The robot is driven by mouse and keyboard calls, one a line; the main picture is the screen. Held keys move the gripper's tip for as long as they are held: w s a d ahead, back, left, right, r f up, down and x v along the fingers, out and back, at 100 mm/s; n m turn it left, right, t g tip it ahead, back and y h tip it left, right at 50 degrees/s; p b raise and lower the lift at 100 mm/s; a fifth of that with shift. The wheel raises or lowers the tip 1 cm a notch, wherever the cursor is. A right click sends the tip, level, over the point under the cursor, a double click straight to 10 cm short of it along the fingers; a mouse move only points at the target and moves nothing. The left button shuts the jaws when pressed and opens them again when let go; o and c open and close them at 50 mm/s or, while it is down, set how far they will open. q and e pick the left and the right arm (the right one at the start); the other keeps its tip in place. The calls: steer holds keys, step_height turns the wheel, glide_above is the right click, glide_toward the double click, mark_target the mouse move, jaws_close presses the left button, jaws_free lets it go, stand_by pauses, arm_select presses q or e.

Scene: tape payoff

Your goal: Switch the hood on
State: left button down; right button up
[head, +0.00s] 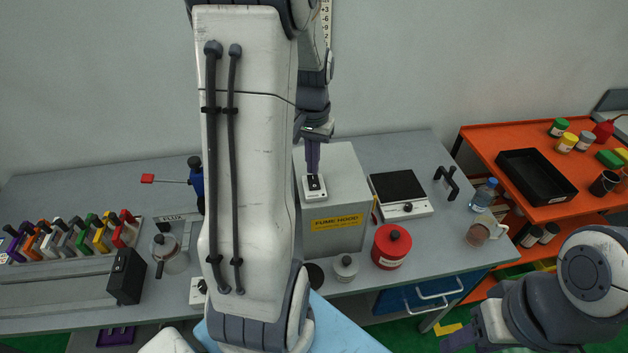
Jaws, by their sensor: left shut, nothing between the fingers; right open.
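The fume hood (335,241) is a grey box with a yellow "FUME HOOD" label, standing on the grey bench. A white switch plate with a black rocker (315,183) sits on its top near the front. My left gripper (313,172) points down at the switch, shut and empty, with its tips at or just above the rocker. I cannot tell whether they touch, or which way the rocker is set. My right gripper (462,338) is open and low at the bottom right, away from the hood.
A hot plate (399,191) stands right of the hood, with a red canister (391,246) and a small grey pot (345,267) in front. Coloured clamps (72,237) line the bench's left. An orange cart (490,141) holding a black tray (536,177) stands at right.

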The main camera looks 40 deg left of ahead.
mark_target(313, 177)
arm_select(q)
steer(key=shift+f+b, duration=0.65)
steer(key=shift+f, duration=0.3)
stand_by(0.3)
steer(key=shift+r, duration=0.15)
step_height(313, 177, up, 7)
steer(key=p, duration=0.6)
steer(key=shift+p, duration=0.3)
